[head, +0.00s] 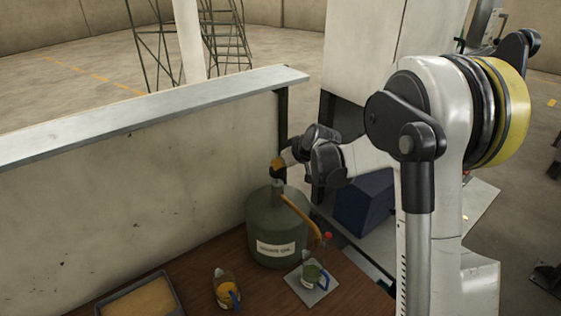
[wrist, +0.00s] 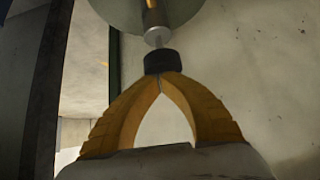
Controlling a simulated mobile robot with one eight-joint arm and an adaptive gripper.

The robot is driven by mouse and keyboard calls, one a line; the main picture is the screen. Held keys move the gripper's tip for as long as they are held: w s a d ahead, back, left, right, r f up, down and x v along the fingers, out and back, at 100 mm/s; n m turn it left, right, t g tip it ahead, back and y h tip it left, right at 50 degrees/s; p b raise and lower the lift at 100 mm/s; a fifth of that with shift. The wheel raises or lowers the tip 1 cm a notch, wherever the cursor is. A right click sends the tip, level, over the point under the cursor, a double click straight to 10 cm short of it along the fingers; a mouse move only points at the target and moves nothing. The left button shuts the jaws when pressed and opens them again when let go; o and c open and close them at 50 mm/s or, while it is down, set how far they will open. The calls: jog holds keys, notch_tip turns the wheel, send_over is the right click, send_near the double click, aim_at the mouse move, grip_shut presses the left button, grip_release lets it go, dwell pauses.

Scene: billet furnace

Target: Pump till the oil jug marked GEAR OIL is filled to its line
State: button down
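A green drum (head: 265,228) with a pump on top stands on the brown bench against the wall; the print on its pale label is too small to read surely. My gripper (head: 278,172) is above it. In the wrist view my gripper's yellow fingers (wrist: 160,80) are closed on the black pump knob (wrist: 163,61), with a thin rod below it. An orange spout (head: 303,213) slopes down right from the drum.
An amber jug (head: 226,288) with a blue handle stands on the bench (head: 195,265) left of the drum. A tray (head: 103,306) is further left. A blue box (head: 365,203) stands behind, right of the drum. The wall (head: 130,185) runs close behind the bench.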

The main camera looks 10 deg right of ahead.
notch_tip(320, 180, up, 3)
jog(key=shift+a+f+p, duration=0.1)
jog(key=shift+f+p, duration=0.1)
jog(key=shift+p, duration=0.25)
jog(key=b+v, duration=0.1)
jog(key=v, duration=0.8)
jog(key=shift+s+d, duration=0.25)
jog(key=shift+s, duration=0.1)
jog(key=shift+r, duration=0.15)
